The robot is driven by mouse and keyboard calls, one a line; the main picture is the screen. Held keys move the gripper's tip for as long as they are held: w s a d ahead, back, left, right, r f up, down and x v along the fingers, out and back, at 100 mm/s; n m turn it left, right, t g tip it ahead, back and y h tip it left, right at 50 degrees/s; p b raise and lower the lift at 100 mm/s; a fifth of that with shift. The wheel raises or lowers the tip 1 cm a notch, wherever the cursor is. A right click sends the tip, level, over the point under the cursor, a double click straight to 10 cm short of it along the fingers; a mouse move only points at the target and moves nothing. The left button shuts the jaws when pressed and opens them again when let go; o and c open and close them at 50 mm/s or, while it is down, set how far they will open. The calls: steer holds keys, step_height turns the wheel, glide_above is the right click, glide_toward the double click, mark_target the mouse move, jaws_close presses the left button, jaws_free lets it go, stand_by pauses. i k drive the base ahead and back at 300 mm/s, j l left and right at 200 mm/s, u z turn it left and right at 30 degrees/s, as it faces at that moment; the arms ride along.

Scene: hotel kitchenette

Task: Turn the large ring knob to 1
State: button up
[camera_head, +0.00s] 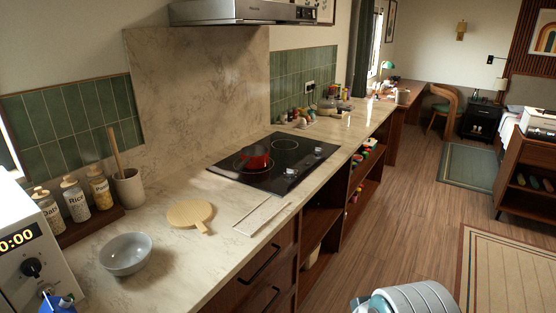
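A black cooktop (262,180) is set into the marble counter. Two small silver knobs stand along its right front edge: the farther knob (318,151) and the nearer knob (291,172). Two rings show on the glass. I cannot tell which knob belongs to the large ring, and the knob markings are too small to read. My gripper is not in view; a grey-white rounded part of my own body shows at the bottom right.
A round wooden board (189,214), a grey bowl (125,254) and a flat pale item (263,215) lie on the counter (215,262). A white appliance (40,245) with a 0:00 display stands at left. Drawer handles (262,264) stick out below. The wooden floor (400,215) is clear.

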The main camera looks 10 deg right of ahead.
mark_target(290, 172)
steer(key=i+l+u, duration=0.3)
steer(key=i+l, duration=0.25)
steer(key=i+l+u, duration=0.3)
steer(key=i+l, duration=0.15)
steer(key=l, duration=0.2)
steer(key=i+l+u, duration=0.3)
steer(key=l, duration=0.45)
steer(key=i+l+u, duration=0.15)
steer(key=i+l, duration=0.15)
steer(key=l, duration=0.1)
